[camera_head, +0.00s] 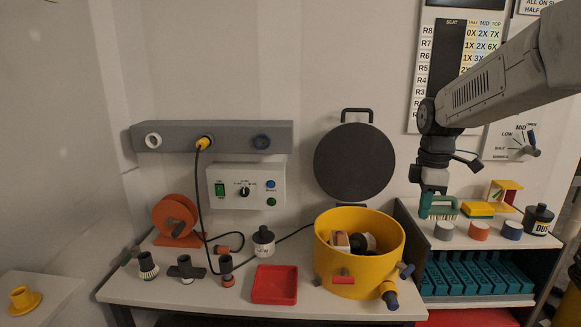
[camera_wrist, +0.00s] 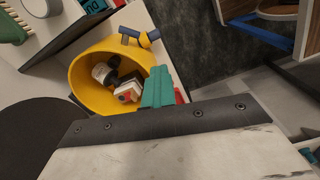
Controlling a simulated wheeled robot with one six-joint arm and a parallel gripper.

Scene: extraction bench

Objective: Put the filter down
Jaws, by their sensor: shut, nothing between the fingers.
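No thing is plainly marked as the filter, and I cannot tell which one it is. A yellow drum (camera_head: 333,262) stands open on the bench and also shows in the wrist view (camera_wrist: 84,66). Inside lie dark, round and white pieces (camera_head: 359,242), partly hidden by the wall; they also show in the wrist view (camera_wrist: 117,80). My gripper (camera_head: 427,206) is up at the right, in front of the shelf top. Its teal fingers (camera_wrist: 158,87) are shut and empty, and in the wrist view they overlap the drum's near rim.
A dark round lid (camera_head: 354,163) stands upright behind the drum. A red tray (camera_head: 275,284) lies left of it, empty. Grey, orange (camera_head: 479,231) and blue cylinders and a yellow box (camera_head: 479,210) stand on the right shelf top. Nozzles (camera_head: 186,268) stand on the left bench.

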